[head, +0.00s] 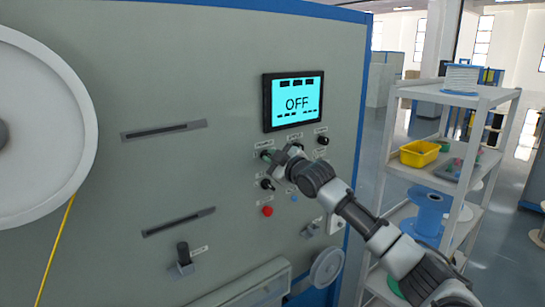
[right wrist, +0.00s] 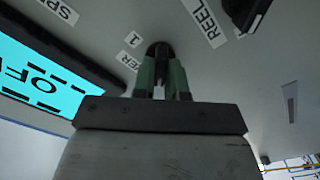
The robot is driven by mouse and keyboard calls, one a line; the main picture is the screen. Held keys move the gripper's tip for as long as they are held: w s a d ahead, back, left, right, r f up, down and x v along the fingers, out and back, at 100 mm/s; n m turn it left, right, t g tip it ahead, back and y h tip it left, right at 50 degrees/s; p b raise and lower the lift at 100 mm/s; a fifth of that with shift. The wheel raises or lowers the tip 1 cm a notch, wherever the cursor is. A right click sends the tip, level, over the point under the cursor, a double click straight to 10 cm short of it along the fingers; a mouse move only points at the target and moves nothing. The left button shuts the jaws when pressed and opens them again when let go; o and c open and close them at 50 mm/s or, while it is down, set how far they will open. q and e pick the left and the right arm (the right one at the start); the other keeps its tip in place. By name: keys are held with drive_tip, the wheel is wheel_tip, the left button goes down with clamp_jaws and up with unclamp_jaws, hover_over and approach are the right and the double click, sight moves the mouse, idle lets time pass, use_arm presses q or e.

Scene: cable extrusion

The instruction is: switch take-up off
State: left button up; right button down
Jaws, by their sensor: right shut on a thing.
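The take-up panel's screen (head: 294,102) reads OFF in black on cyan; part of it also shows in the right wrist view (right wrist: 45,82). My right gripper (head: 267,155) is at the panel below the screen. In the right wrist view its green-padded fingers (right wrist: 160,72) are shut on a small dark knob (right wrist: 159,49). My left gripper is not in view.
Near the gripper are a dark knob (head: 322,141), another knob (head: 267,184), a red button (head: 267,211) and a blue button (head: 294,198). A white reel (head: 45,130) with yellow cable (head: 55,250) is at left. A shelf rack (head: 387,150) stands at right.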

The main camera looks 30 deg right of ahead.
drive_tip(key=shift+n, duration=0.4)
drive_tip(key=c, duration=1.2)
unclamp_jaws()
drive_tip(key=shift+o, duration=0.2)
drive_tip(key=s+b, duration=0.5)
drive_tip(key=s, duration=0.5)
drive_tip(key=shift+s+d, duration=0.4)
